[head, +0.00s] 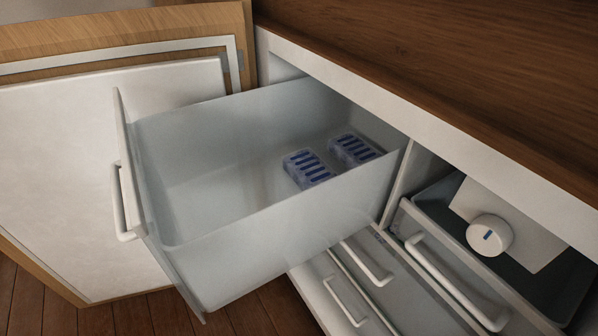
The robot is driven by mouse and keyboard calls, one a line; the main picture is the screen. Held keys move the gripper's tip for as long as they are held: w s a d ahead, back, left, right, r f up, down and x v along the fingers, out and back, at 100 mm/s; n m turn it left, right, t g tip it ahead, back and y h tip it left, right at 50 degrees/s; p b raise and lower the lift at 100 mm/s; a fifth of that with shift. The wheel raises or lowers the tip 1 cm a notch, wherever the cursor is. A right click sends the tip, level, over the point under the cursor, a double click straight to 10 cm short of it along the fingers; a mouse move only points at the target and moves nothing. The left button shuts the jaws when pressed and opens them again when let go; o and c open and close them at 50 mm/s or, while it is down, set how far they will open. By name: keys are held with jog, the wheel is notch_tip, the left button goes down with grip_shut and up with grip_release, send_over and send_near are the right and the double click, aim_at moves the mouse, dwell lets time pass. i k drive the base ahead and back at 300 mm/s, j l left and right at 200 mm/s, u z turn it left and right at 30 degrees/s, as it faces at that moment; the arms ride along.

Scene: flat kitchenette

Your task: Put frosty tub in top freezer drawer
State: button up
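The freezer drawer (275,225) is pulled well out. It is a translucent, pale grey-blue bin with a white front and a white handle (125,205) at its left. Two small blue-and-white ribbed blocks (308,168) and (354,150) lie on its floor near the back right. The rest of the drawer floor is bare. I cannot make out anything that is clearly a frosty tub. My gripper is not in view, so what it holds is hidden.
An open door with wooden edges and a white inner panel (60,180) stands at left. Closed drawers with white handles (368,262) lie below. A brown wooden top (450,60) overhangs.

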aim_at(256, 207)
jog(key=i+j, duration=0.15)
jog(key=i, duration=0.3)
jog(key=i+j, duration=0.15)
jog(key=i, duration=0.3)
jog(key=i+j, duration=0.15)
jog(key=i, duration=0.3)
